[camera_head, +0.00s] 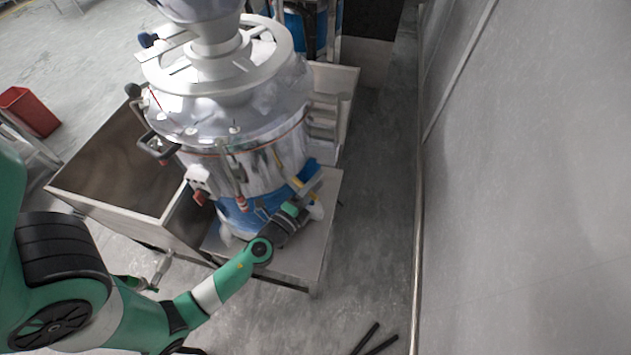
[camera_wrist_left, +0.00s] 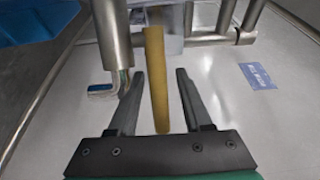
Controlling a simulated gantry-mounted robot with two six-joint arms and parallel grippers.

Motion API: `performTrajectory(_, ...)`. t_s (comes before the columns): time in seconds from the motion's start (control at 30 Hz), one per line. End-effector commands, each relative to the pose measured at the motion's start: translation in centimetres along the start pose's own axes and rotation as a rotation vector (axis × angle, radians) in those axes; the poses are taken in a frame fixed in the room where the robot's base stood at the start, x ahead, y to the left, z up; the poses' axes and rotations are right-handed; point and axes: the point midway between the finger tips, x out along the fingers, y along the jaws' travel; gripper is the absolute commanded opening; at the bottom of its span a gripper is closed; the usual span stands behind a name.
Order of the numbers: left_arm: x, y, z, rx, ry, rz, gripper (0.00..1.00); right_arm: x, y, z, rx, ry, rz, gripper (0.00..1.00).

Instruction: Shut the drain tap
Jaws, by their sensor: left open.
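The drain tap's yellow handle (camera_wrist_left: 156,85) stands lengthwise between the two dark fingers of my left gripper (camera_wrist_left: 159,74) in the left wrist view. A gap shows on each side of it, and the fingers are open. In the head view my left gripper (camera_head: 307,187) is at the low right side of the steel grinder (camera_head: 235,110). A bit of yellow (camera_head: 303,190) shows there, mostly hidden by the gripper. The tap's joint with its pipe is not clear. My right gripper does not show.
A bent steel pipe (camera_wrist_left: 118,62) stands just left of the left finger, and a metal rail runs behind the handle. The grinder stands on a metal table (camera_head: 283,262) beside a steel trough (camera_head: 110,160). A grey wall (camera_head: 530,180) rises at the right, with open floor before it.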

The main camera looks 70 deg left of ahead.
Motion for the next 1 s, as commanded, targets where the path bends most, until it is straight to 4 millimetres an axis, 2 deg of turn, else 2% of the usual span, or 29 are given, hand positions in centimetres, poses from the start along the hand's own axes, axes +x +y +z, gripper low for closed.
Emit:
performTrajectory(0.17,-0.02,0.02,-0.01,0.000,0.000,0.000,0.48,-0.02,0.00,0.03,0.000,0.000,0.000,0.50)
performTrajectory(0.43,-0.04,0.01,-0.02,-0.001,0.000,0.000,0.00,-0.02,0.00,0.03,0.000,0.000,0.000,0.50)
performTrajectory(1.0,-0.06,0.00,-0.03,-0.001,0.001,0.000,0.00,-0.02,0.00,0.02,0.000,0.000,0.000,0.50)
